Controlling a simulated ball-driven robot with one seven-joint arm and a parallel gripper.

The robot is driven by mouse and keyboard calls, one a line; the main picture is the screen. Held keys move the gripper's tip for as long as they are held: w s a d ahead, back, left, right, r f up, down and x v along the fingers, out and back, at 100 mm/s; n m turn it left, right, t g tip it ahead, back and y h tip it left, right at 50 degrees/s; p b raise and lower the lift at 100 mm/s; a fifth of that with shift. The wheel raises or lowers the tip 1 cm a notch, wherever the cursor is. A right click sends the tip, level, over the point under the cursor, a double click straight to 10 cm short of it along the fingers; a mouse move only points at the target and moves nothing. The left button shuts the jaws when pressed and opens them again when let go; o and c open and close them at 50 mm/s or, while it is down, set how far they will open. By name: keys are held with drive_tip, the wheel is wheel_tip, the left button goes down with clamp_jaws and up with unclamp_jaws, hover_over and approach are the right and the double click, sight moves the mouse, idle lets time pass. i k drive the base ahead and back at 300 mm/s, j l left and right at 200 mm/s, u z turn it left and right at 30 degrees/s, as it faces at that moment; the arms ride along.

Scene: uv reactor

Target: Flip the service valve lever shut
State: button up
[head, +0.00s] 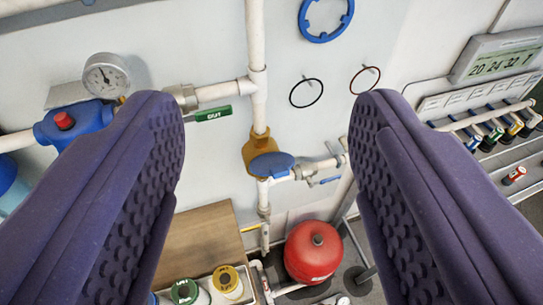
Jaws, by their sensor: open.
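My gripper (268,110) is open and empty, its two purple padded fingers spread wide at the left and right of the view. Between them runs white pipework on a pale wall. A small valve with a blue lever (326,181) sits on the pipe branch right of a brass water meter with a blue lid (270,164). A small yellow lever (250,229) shows on the pipe below the meter. A green tag or handle (213,113) with white lettering hangs under the upper pipe. No finger visibly touches these parts. I cannot tell which is the service valve lever.
A pressure gauge (106,76) and blue housing (75,123) are at left. A red tank (313,252) stands below. Two rings (307,93) hang on the wall under a blue ring (325,18). A digital display (498,57) is at upper right. A wooden box (203,245) is lower left.

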sight(334, 178)
drive_tip(key=k+l+u, duration=0.1)
drive_tip(key=k, duration=0.75)
drive_tip(key=z, duration=0.35)
